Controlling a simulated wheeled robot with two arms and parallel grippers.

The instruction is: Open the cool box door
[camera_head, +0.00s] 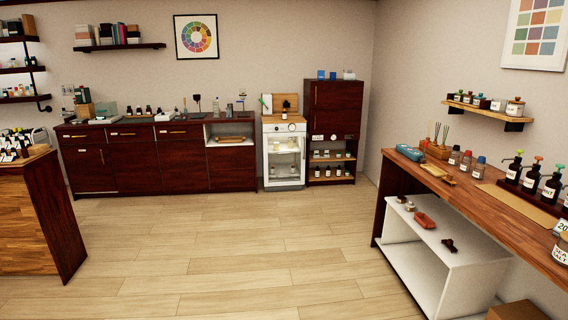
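The cool box (284,154) is a small white cabinet with a glass-fronted door (284,164) at the back wall. It stands between the long dark red cabinet and the tall dark cabinet. The door looks shut, and pale items show dimly behind its glass. A wooden board and a dark bottle (285,108) stand on top of it. Neither of my grippers shows in the head view.
A dark red cabinet row (160,160) runs along the back wall, and a tall dark cabinet (333,112) stands right of the cool box. A wooden counter (455,190) lines the right side. A wooden-sided counter (32,220) stands at left. The plank floor (240,245) between is clear.

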